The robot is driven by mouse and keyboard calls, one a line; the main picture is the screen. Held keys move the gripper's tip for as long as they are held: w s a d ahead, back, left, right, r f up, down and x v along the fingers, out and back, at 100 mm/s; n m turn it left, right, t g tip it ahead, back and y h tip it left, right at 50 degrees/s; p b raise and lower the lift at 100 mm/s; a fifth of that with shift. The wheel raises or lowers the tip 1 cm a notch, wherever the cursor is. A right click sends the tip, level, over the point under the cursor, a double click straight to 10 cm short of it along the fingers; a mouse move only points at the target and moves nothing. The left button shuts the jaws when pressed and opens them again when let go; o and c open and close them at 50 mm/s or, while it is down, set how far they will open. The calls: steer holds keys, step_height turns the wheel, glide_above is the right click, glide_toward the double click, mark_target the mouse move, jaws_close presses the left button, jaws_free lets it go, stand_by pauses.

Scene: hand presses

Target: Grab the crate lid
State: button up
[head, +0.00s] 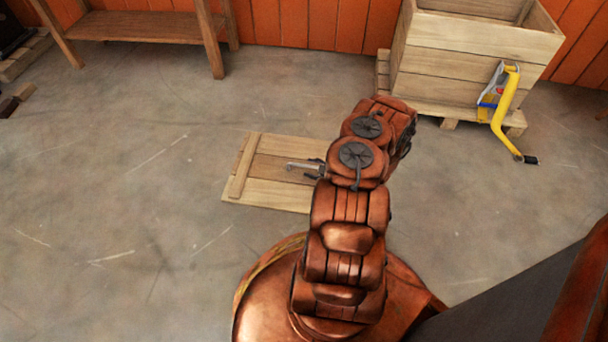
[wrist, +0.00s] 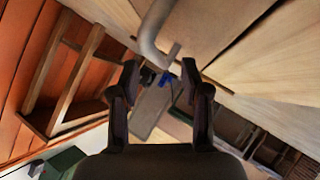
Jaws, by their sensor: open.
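The crate lid (head: 262,192), a panel of pale wooden planks with a cross batten, lies flat on the floor in the head view. A grey metal handle (head: 301,166) sticks up from it, just left of my gripper (head: 317,168). My arm hides the lid's right part. In the wrist view, the lid's planks (wrist: 255,60) fill the upper right, and the bent handle (wrist: 150,38) is just beyond my fingertips. My gripper (wrist: 160,72) is open there, with its two dark fingers apart and nothing clearly between them.
An open wooden crate (head: 470,60) stands on a pallet at the upper right. A yellow crank handle (head: 506,105) is in front of it. A wooden bench (head: 140,27) stands by the orange plank wall (head: 310,22). The concrete floor left of the lid is clear.

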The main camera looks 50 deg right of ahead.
mark_target(304, 166)
steer(key=b+x, duration=0.3)
steer(key=x, duration=0.1)
steer(key=shift+f, duration=0.1)
steer(key=shift+w+f, duration=0.1)
steer(key=shift+w, duration=0.25)
jaws_close()
stand_by(0.4)
